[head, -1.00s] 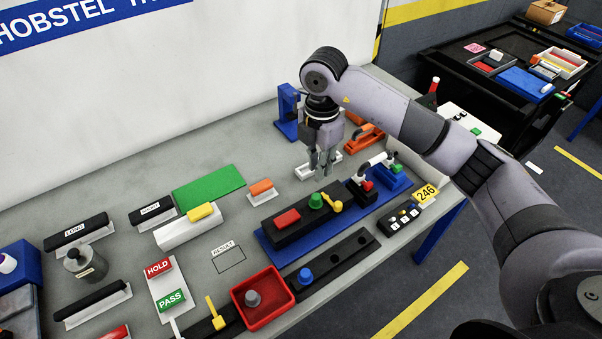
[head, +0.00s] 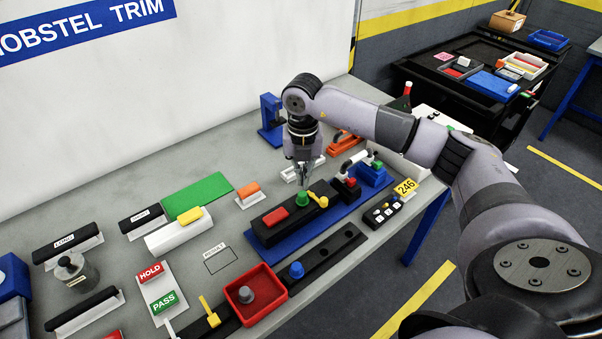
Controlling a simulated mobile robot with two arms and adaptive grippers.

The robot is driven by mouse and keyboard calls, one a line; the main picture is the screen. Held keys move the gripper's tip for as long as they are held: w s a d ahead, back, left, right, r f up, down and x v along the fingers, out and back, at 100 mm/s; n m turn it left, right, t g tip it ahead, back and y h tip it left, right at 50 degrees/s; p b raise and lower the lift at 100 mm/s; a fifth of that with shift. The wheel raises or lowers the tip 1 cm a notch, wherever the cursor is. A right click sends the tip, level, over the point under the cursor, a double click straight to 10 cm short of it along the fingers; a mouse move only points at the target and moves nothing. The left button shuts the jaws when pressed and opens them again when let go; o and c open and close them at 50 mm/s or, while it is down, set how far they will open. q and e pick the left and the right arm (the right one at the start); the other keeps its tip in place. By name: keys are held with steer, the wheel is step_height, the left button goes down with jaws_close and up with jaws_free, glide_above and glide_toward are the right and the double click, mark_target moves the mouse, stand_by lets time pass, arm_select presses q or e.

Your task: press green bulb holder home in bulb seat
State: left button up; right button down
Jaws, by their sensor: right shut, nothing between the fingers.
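The green bulb holder (head: 302,198) stands upright in the black block (head: 272,230) on the blue base plate (head: 338,211). The bulb seat under it is hidden by the holder, and I cannot tell how deep it sits. My right gripper (head: 304,184) points down with its fingers shut and empty. Its tips are right at or just above the top of the green holder; I cannot tell whether they touch. My left gripper is not in view.
A red block (head: 275,216) and a yellow lever (head: 318,200) flank the green holder. In front are a black strip with a blue knob (head: 296,270) and a red tray (head: 233,293) holding a grey piece.

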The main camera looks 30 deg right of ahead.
mark_target(303, 193)
step_height(303, 193, down, 2)
steer(key=shift+f+b, duration=0.25)
steer(key=shift+b, duration=0.3)
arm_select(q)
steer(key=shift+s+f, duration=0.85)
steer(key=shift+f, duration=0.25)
arm_select(e)
steer(key=shift+f, duration=0.3)
arm_select(q)
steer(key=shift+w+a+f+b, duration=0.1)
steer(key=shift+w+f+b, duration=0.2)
steer(key=shift+b, duration=0.2)
arm_select(e)
steer(key=shift+f, duration=0.45)
steer(key=shift+r, duration=0.1)
step_height(303, 193, up, 2)
steer(key=shift+r+p, duration=0.1)
steer(key=shift+p, duration=0.75)
steer(key=shift+r, duration=0.4)
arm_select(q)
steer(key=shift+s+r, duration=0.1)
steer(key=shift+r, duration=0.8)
arm_select(e)
step_height(303, 193, up, 12)
steer(key=shift+f, duration=0.2)
